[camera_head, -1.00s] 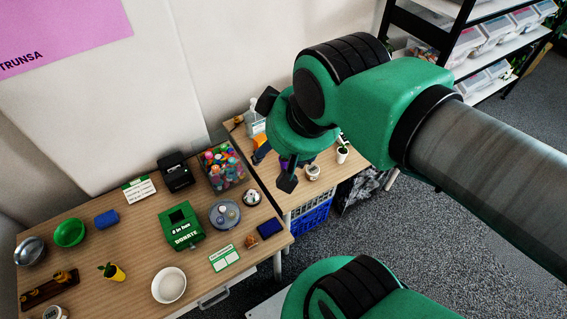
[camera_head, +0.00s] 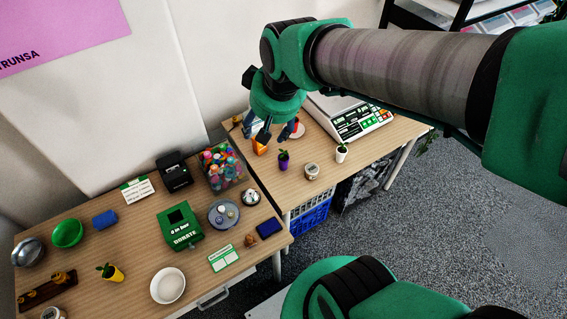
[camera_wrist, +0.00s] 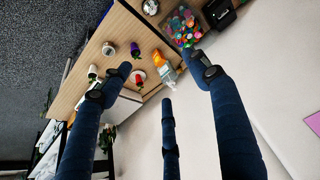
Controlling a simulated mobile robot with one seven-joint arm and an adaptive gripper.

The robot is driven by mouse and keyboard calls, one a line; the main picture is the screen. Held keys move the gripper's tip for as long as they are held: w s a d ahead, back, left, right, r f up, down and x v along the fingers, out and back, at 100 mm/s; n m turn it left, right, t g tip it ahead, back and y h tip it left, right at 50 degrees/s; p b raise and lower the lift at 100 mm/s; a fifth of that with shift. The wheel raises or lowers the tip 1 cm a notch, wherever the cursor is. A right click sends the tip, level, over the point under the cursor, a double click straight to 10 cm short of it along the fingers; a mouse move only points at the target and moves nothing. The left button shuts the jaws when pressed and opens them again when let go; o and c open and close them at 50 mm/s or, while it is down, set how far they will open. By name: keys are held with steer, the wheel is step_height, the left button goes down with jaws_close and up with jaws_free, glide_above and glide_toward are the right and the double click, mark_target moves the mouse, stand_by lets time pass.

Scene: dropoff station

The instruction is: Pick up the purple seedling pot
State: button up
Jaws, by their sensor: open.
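The purple seedling pot (camera_head: 283,164) stands upright on the right-hand wooden table, a small green plant in it. It also shows in the wrist view (camera_wrist: 135,49), upper middle, just beyond the fingers. My gripper (camera_head: 268,137) hangs above the back left of that table, behind and left of the pot and apart from it. In the wrist view my gripper (camera_wrist: 166,84) has its dark blue fingers spread wide with nothing between them.
A white pot (camera_head: 341,153) and a round jar (camera_head: 312,171) stand to the pot's right. An orange item (camera_head: 260,147) is close to its left, below my gripper. A weighing scale (camera_head: 352,118) stands behind. The left table (camera_head: 140,245) holds a donation box (camera_head: 181,228) and a bin of colourful items (camera_head: 221,168).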

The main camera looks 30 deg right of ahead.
steer(key=w+d+f, duration=0.7)
steer(key=w+f, duration=0.3)
steer(key=f, duration=0.2)
steer(key=m+g+b, duration=0.1)
steer(key=m+g, duration=0.1)
glide_toward(284, 157)
steer(key=v, duration=0.3)
steer(key=shift+s+a+r, duration=0.15)
steer(key=shift+s+a, duration=0.1)
steer(key=shift+a, duration=0.1)
steer(key=b+x, duration=0.2)
steer(key=x, duration=0.6)
steer(key=shift+w+d+f, duration=0.15)
steer(key=shift+w+f, duration=0.05)
steer(key=shift+f, duration=0.05)
steer(key=shift+b+x, duration=0.75)
steer(key=shift+x, duration=1.85)
steer(key=shift+d, duration=0.1)
